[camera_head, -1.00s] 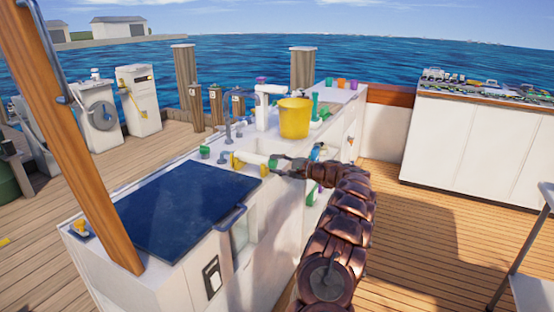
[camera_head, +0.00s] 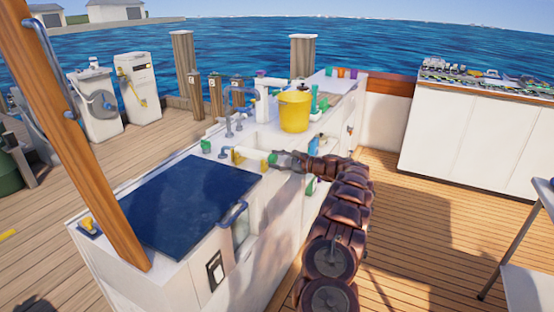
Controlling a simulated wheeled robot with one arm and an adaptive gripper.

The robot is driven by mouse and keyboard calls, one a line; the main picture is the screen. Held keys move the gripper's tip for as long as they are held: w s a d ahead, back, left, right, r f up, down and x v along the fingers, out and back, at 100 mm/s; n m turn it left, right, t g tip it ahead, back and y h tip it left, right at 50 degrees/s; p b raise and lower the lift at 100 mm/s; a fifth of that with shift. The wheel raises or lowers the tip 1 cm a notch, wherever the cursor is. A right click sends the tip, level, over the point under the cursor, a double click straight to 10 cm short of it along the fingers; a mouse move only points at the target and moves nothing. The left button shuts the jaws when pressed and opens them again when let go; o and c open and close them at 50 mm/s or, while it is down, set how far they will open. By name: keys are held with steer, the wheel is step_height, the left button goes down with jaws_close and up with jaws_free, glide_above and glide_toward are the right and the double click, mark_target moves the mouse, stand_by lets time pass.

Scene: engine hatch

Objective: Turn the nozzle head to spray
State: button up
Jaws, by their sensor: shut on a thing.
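A white cylinder with a yellow end (camera_head: 250,155) lies sideways over the white counter (camera_head: 190,150), beside the sink area. Its right end has a small green part (camera_head: 272,159). My gripper (camera_head: 279,161) reaches in from the right and is shut on this right end. The fingers are small and dark here, so the exact grip on the nozzle head is hard to see. I cannot tell whether the cylinder touches the counter.
A yellow bucket (camera_head: 294,112) stands just behind my gripper. A blue bottle (camera_head: 313,146) is to its right. A wooden post (camera_head: 75,140) rises at left.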

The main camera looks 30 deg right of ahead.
stand_by(0.3)
steer(key=o, duration=1.2)
steer(key=shift+c, duration=0.2)
steer(key=v, duration=1.2)
